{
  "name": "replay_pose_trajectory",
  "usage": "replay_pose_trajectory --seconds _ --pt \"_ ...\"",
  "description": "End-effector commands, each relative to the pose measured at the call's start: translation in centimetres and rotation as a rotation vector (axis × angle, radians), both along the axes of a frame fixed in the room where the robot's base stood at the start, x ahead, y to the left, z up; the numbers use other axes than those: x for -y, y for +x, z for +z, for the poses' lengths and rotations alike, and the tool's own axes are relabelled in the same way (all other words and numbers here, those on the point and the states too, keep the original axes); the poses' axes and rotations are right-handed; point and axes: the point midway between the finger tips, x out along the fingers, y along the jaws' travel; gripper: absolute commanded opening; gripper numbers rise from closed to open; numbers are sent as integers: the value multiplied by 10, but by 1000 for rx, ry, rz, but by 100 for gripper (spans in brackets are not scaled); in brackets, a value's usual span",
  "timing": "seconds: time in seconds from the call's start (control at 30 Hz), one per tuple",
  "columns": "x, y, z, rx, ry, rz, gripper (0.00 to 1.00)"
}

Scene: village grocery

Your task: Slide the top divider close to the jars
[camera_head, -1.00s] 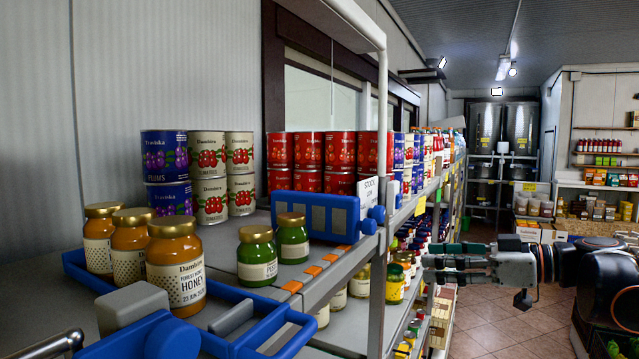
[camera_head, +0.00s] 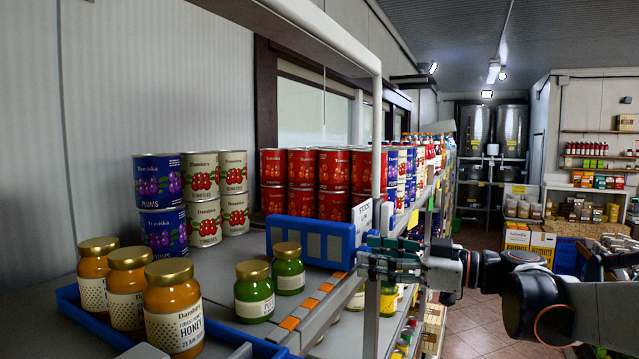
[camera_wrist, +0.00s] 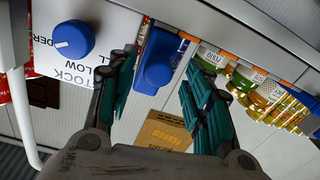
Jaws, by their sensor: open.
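The blue top divider (camera_head: 318,238) stands on the upper shelf, behind two green jars (camera_head: 288,270) and in front of the red cans. A second green jar (camera_head: 254,292) stands nearer the camera.
A white stock label (camera_wrist: 85,50) with another blue knob (camera_wrist: 73,38) is beside my gripper. Orange tags (camera_head: 308,304) line the shelf edge. A white post (camera_head: 376,180) rises close by.

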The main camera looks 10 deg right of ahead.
Motion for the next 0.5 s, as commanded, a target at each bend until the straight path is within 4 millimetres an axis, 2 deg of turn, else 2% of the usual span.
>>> replay_pose_trajectory --seconds 0.2,0.5 --pt "-15 14 0 0 0 0 46" --pt "-18 15 0 0 -1 -1 46"
